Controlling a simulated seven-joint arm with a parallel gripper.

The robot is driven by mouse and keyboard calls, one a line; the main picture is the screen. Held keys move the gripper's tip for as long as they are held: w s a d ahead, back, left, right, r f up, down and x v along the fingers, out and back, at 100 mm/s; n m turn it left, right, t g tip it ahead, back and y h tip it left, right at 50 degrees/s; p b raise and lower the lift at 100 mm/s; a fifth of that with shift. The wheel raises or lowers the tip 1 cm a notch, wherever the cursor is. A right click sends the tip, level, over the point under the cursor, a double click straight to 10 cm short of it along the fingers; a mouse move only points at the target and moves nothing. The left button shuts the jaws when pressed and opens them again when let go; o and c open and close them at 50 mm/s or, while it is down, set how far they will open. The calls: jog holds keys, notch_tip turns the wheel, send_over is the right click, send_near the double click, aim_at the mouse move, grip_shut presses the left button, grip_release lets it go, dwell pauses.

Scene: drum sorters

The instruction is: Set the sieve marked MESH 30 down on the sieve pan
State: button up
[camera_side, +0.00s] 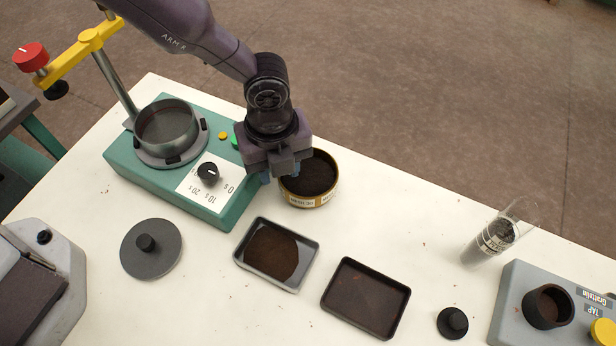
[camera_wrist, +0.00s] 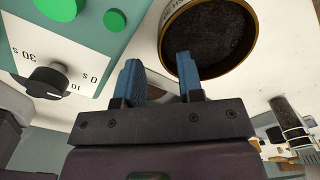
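The sieve (camera_side: 300,201) is a brass-coloured round ring with a pale label reading MESH 30, filled with dark grains. It stands on the white table right of the teal shaker; its rim also shows in the wrist view (camera_wrist: 164,38). The sieve pan (camera_side: 168,127) is a shallow grey metal dish on the shaker's round plate, and it looks empty. My gripper (camera_side: 267,179) is at the sieve's left side. In the wrist view its two blue fingers (camera_wrist: 159,68) are apart, with the right one overlapping the sieve's near rim. Contact cannot be told.
The teal shaker (camera_side: 224,213) has a dial, a post and a yellow arm (camera_side: 78,45) with a red knob. A grey lid (camera_side: 151,249), two dark trays (camera_side: 243,265) (camera_side: 366,322), a black knobbed piece (camera_side: 452,323), a glass cylinder (camera_side: 498,235) and a grey device (camera_side: 515,290) stand around.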

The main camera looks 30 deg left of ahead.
aim_at(281, 181)
jog(key=f, duration=0.4)
jog(key=shift+d, duration=0.2)
grip_shut()
jog(key=shift+r, duration=0.2)
